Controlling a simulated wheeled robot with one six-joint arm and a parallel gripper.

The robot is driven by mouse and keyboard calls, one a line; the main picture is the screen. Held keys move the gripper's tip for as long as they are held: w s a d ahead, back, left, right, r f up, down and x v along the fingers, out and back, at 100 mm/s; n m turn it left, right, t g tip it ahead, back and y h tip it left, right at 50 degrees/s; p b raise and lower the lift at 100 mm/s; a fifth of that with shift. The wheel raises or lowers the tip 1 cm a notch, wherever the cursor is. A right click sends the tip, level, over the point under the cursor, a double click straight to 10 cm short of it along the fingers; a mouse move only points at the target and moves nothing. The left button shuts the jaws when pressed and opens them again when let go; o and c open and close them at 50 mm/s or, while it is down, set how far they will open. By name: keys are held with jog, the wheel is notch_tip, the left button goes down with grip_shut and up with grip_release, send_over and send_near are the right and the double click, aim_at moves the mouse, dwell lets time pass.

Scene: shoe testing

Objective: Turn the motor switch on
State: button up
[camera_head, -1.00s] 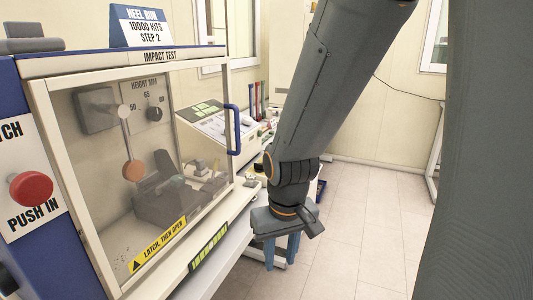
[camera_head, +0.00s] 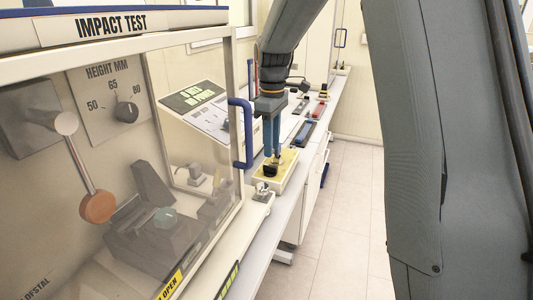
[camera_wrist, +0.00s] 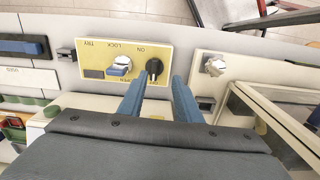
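In the wrist view a black rotary knob (camera_wrist: 154,69) sits on a yellow panel (camera_wrist: 180,46), beside an upside-down "ON" label. I take it to be the motor switch. My gripper (camera_wrist: 157,82) is open, with one blue finger on each side near the knob. I cannot tell whether either finger touches it. In the head view my gripper (camera_head: 272,152) points down over the yellow panel (camera_head: 287,162), and the dark knob (camera_head: 270,170) shows at the fingertips. A silver and blue part (camera_wrist: 121,64) stands left of the knob, by the "LOCK" and "TRY" labels.
The impact test cabinet (camera_head: 112,25) with its blue door handle (camera_head: 243,132) stands left of my gripper. A silver knob (camera_wrist: 214,65) on a white plate is right of the panel. Red and blue items lie farther along the bench. The floor (camera_head: 340,205) to the right is clear.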

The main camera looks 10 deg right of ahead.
aim_at(270, 165)
jog(key=shift+w+r, duration=0.1)
jog(key=shift+w, duration=0.55)
jog(key=shift+w+a+f, duration=0.1)
jog(key=shift+w+f, duration=0.05)
jog(key=shift+f, duration=0.1)
jog(key=shift+f+p, duration=1.05)
jog(key=shift+f, duration=2.5)
grip_shut()
